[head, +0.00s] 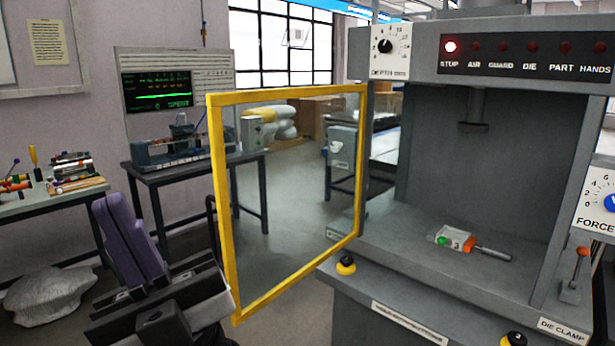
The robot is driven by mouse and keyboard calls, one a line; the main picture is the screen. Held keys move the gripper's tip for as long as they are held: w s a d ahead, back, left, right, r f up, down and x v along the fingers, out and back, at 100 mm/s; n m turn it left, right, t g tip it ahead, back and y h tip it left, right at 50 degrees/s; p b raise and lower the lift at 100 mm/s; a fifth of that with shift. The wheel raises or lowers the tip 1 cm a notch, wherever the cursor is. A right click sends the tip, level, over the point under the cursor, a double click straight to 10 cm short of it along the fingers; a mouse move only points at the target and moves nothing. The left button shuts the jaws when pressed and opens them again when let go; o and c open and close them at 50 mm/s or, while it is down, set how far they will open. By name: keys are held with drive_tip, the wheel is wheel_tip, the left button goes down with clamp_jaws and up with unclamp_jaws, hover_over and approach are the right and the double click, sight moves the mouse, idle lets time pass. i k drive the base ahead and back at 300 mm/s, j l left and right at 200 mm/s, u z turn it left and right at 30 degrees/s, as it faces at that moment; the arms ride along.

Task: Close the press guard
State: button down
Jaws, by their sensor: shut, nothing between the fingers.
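The press guard (286,92) is a clear panel in a yellow frame. It stands swung open, out to the left of the grey press (402,252). Its hinged side is by the press's left post, and its free edge is toward the left. The press opening is uncovered.
A small labelled part (453,239) with a grey rod lies on the press bed. The red STOP lamp (451,47) is lit. A dark bench (180,170) with equipment and a tool table (50,203) stand at the left. Floor shows through the guard.

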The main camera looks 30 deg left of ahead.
sight(214, 102)
drive_tip(key=j+z, duration=0.25)
drive_tip(key=j, duration=0.8)
drive_tip(key=k+j+z, duration=0.1)
drive_tip(key=j+z, duration=0.15)
drive_tip(key=j, duration=0.8)
drive_tip(key=i+j+z, duration=0.1)
drive_tip(key=j, duration=0.4)
drive_tip(key=i+j+z, duration=0.1)
drive_tip(key=j, duration=0.45)
drive_tip(key=i+j, duration=0.15)
drive_tip(key=j, duration=0.25)
drive_tip(key=i+j+z, duration=0.15)
drive_tip(key=j, duration=0.2)
drive_tip(key=k+j+u, duration=0.1)
drive_tip(key=j, duration=0.2)
drive_tip(key=k+j+u, duration=0.25)
drive_tip(key=j, duration=0.4)
drive_tip(key=k, duration=0.15)
